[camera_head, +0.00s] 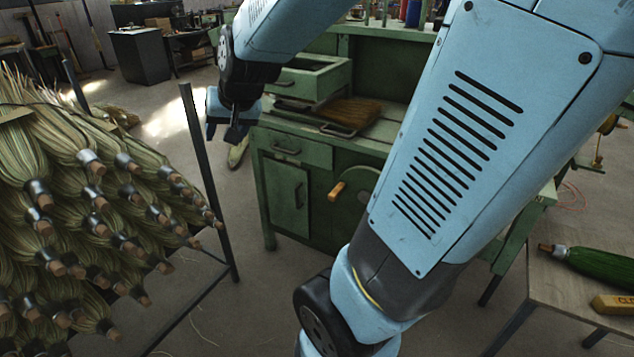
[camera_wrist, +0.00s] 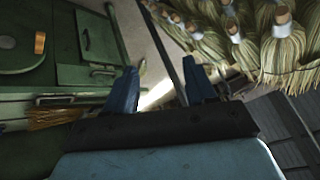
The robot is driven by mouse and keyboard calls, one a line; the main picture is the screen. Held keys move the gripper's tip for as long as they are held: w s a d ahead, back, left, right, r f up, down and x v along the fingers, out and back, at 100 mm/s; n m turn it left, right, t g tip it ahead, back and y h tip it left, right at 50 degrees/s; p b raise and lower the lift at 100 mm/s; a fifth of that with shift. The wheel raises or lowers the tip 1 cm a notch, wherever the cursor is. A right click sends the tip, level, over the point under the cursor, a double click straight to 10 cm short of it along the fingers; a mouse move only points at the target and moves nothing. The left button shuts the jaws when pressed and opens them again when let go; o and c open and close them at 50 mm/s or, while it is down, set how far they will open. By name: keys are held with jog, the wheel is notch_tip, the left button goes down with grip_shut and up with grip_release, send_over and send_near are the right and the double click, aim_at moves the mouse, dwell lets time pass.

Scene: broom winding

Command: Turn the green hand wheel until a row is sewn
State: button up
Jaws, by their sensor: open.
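The green hand wheel (camera_head: 362,181) is on the front of the green machine cabinet (camera_head: 295,150), partly hidden behind my arm in the head view. Its wooden crank handle (camera_head: 336,191) sticks out on the left side. In the wrist view the wheel (camera_wrist: 22,28) and handle (camera_wrist: 39,43) show at the upper left. My gripper (camera_head: 226,131) is open and empty, in front of the cabinet's left end and apart from the wheel. Its two blue fingers spread in the wrist view (camera_wrist: 161,88). Broom bristles (camera_head: 350,111) lie on the machine's top.
A rack of stacked brooms (camera_head: 90,200) fills the left, with a dark metal post (camera_head: 207,175) close to my gripper. Bare floor lies between rack and cabinet.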

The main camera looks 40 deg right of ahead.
jog(key=w+d+f+m+h, duration=0.35)
jog(key=w+d+f, duration=0.35)
jog(key=f, duration=0.4)
jog(key=w+d+f+m+h, duration=0.3)
jog(key=w+d+f+m, duration=0.25)
jog(key=w+f, duration=0.45)
jog(key=h, duration=1.1)
send_near(342, 182)
jog(key=shift+m, duration=0.4)
jog(key=x, duration=0.5)
jog(key=shift+d+f, duration=0.1)
jog(key=shift+f, duration=0.05)
jog(key=shift+w, duration=0.1)
grip_shut()
